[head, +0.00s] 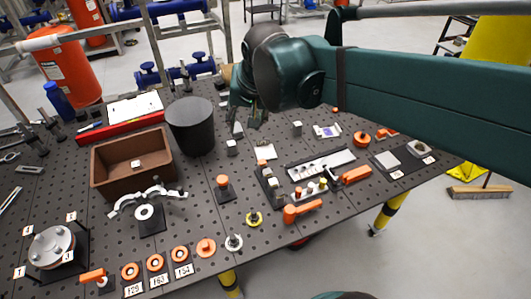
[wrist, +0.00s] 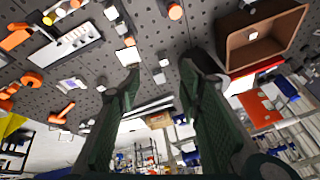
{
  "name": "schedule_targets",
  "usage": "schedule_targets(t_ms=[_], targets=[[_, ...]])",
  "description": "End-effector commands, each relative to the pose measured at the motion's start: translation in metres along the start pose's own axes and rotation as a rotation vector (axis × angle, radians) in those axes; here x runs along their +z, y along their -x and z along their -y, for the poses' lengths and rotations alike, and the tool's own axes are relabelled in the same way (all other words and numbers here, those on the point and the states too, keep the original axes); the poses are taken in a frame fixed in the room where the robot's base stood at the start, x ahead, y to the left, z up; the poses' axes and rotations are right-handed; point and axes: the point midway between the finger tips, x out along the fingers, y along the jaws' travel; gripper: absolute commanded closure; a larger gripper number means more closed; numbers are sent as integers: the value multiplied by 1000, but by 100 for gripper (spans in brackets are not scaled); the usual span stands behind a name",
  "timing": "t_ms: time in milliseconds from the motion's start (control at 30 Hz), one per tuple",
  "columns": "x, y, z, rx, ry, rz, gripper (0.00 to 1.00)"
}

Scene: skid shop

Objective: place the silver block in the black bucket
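The black bucket (head: 190,125) stands upright on the dark perforated table, right of the brown bin. Several small grey-white blocks are in view, and I cannot tell for sure which is the silver one. One block (head: 231,147) stands below and slightly left of my gripper (head: 250,120). Another block (head: 297,128) stands to the right. In the wrist view, a grey block (wrist: 158,76) shows between the fingers of my gripper (wrist: 160,90), which are wide apart and empty. The bucket cannot be made out clearly in the wrist view; the right finger may hide it.
The brown bin (head: 108,184) holds a small pale block (head: 136,163). A red toolbox (head: 120,120) lies behind it. Orange knobs (head: 222,181), flanges and a light tray (head: 322,164) crowd the front and right. An orange cylinder (head: 65,65) stands at the back left.

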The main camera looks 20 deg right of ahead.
Motion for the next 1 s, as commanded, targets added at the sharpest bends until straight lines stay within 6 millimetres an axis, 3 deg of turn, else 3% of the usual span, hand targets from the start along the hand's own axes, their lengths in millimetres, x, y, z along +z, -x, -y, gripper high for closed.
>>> schedule_targets(t_ms=[600,800,1000], targets=[[91,15,-58,-19,297,-118,64],[112,14,-71,-17,373,-148,64],[121,12,-77,-15,407,-161,64]])
